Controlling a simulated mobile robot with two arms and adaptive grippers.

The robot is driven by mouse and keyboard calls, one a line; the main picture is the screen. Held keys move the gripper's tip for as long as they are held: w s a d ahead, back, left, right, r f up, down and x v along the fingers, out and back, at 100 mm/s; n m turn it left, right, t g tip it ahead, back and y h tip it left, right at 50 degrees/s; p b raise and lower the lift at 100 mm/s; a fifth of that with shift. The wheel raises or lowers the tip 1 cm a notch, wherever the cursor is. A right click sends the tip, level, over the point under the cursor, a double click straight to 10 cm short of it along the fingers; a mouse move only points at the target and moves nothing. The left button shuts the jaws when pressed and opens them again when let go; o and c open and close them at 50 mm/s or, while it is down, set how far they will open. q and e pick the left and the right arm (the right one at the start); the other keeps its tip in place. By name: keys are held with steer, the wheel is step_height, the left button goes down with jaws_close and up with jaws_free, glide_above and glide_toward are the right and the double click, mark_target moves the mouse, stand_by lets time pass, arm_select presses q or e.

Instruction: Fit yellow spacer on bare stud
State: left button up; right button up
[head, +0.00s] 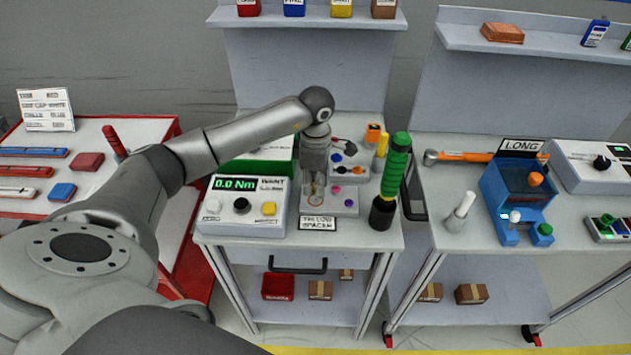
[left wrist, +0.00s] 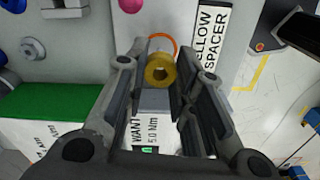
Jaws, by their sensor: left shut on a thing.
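My left gripper (head: 315,188) points down over the grey dashboard module (head: 345,208) in the head view. In the left wrist view its fingers (left wrist: 160,80) are shut on the yellow spacer (left wrist: 160,70), a short ring with a dark hole in its middle. An orange ring mark (left wrist: 162,38) on the module shows just beyond the spacer. I cannot see a bare stud; the spacer and fingers may hide it. I cannot tell whether the spacer touches the module. My right gripper is not in view.
A label reading yellow spacer (head: 318,223) stands at the module's front. A torque display box (head: 240,207) is to the left. A green-handled tool (head: 393,175) stands upright close on the right. A pink knob (left wrist: 131,5) sits near the gripper.

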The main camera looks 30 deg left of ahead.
arm_select(q)
steer(key=shift+f+b, duration=1.5)
steer(key=shift+f, duration=0.35)
steer(key=o, duration=0.8)
steer(key=shift+o, duration=0.2)
step_height(320, 180, up, 12)
